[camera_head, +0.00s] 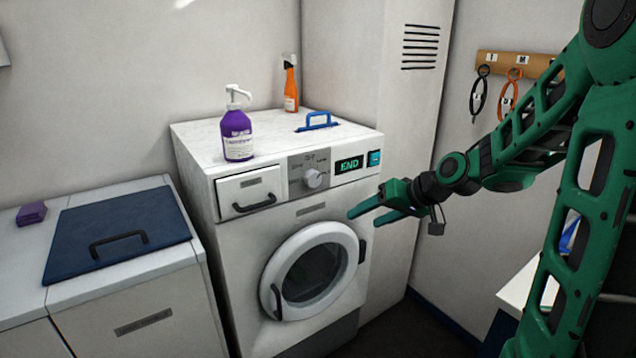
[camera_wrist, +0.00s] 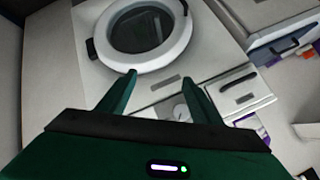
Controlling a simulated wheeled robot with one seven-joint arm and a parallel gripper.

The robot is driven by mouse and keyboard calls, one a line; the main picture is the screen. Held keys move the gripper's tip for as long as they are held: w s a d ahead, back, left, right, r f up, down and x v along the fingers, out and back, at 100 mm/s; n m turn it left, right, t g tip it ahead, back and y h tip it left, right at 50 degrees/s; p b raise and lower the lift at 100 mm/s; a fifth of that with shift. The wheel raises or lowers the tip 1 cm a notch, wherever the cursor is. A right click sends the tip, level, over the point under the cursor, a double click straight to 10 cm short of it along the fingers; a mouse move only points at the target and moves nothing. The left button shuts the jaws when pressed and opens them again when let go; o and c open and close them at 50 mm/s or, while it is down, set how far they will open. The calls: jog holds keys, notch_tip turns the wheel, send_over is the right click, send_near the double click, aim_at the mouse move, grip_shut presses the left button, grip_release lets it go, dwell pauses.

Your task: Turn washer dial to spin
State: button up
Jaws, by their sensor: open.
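The washer (camera_head: 230,235) is a white front-loader with a round door (camera_head: 312,275) that looks shut. Its dial (camera_head: 313,179) is a light grey knob on the grey panel, with small labels around it too small to read surely. Right of the dial, a display (camera_head: 349,165) reads "END" in green. My green gripper (camera_head: 357,215) is open and empty, in front of the washer, below and right of the dial and apart from it. In the wrist view the open fingers (camera_wrist: 160,80) point toward the door, and the dial (camera_wrist: 181,112) shows between them, partly hidden.
On the washer top stand a purple pump bottle (camera_head: 237,128), an orange spray bottle (camera_head: 290,85) and a blue-handled item (camera_head: 318,122). A detergent drawer (camera_head: 250,191) is left of the dial. A counter with a dark blue lid (camera_head: 118,230) stands left.

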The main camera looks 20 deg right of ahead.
aim_at(316, 179)
jog(key=w+a+r+m+t+y, duration=0.1)
jog(key=w+a+r+t+y, duration=0.2)
jog(key=w+r, duration=0.5)
jog(key=shift+t, duration=0.6)
jog(key=x, duration=0.4)
jog(key=d+f+x, duration=0.1)
jog(key=x, duration=0.6)
jog(key=shift+w+f, duration=0.4)
jog(key=shift+w, duration=0.05)
jog(key=c, duration=1)
